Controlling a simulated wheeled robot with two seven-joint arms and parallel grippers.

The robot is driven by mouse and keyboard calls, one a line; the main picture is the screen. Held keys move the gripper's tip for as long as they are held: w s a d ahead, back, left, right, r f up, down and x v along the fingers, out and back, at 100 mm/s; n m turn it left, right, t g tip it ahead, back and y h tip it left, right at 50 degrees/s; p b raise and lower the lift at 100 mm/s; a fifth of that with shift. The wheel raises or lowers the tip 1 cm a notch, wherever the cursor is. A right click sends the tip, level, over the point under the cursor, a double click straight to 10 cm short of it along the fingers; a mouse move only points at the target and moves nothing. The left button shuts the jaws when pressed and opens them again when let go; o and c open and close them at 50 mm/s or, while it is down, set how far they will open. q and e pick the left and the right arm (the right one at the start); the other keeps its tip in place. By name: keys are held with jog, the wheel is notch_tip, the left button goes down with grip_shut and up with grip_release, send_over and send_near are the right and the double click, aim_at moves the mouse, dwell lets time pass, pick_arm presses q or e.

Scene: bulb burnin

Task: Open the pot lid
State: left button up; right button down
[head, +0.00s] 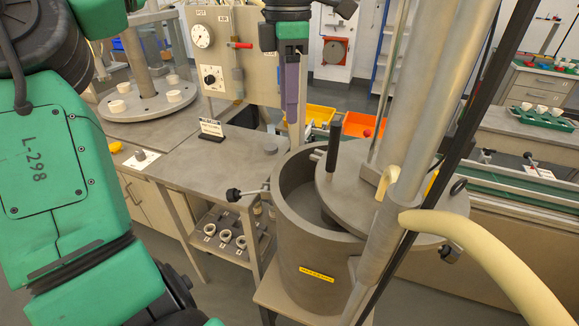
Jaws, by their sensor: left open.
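The pot (300,250) is a grey metal cylinder with a yellow label, right of centre. Its thick round lid (360,200) is level and displaced to the right, overhanging the pot's right side. The left part of the mouth is uncovered and shows the hollow inside. A black upright handle (334,146) stands on the lid's far left part. My left gripper (291,112) points down above and behind the pot, left of the handle and apart from it in the picture. It is open, with its purple fingers seen nearly edge-on. My right gripper is not in view.
A metal column (411,130) and a cream hose (490,262) block the right side. A grey bench (190,155) with a gauge panel (222,75) stands left. A black-knobbed lever (234,194) sticks out left of the pot.

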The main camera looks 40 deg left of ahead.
pick_arm(q)
jog(key=shift+w+a+f+h, duration=0.2)
jog(key=shift+f+h, duration=0.1)
jog(key=c, duration=0.5)
jog(key=a+f+m+h, duration=0.1)
jog(key=a+f, duration=0.1)
jog(key=w+a+f+m+t+h, duration=0.2)
jog(key=a+f+h, duration=0.1)
jog(key=shift+w+a+f, duration=0.15)
jog(key=shift+a+f, duration=0.15)
jog(key=shift+f, duration=0.05)
grip_shut()
jog(key=a+f+t+h, duration=0.3)
jog(key=a+f, duration=0.3)
jog(key=f, duration=0.2)
jog(key=r+p+x, duration=0.1)
jog(key=x, duration=0.5)
jog(key=w+d+r+p+x, duration=0.1)
jog(key=p+x, duration=0.1)
jog(key=x, duration=0.4)
jog(key=shift+w+d+f+t, duration=0.3)
jog(key=shift+w+d, duration=0.1)
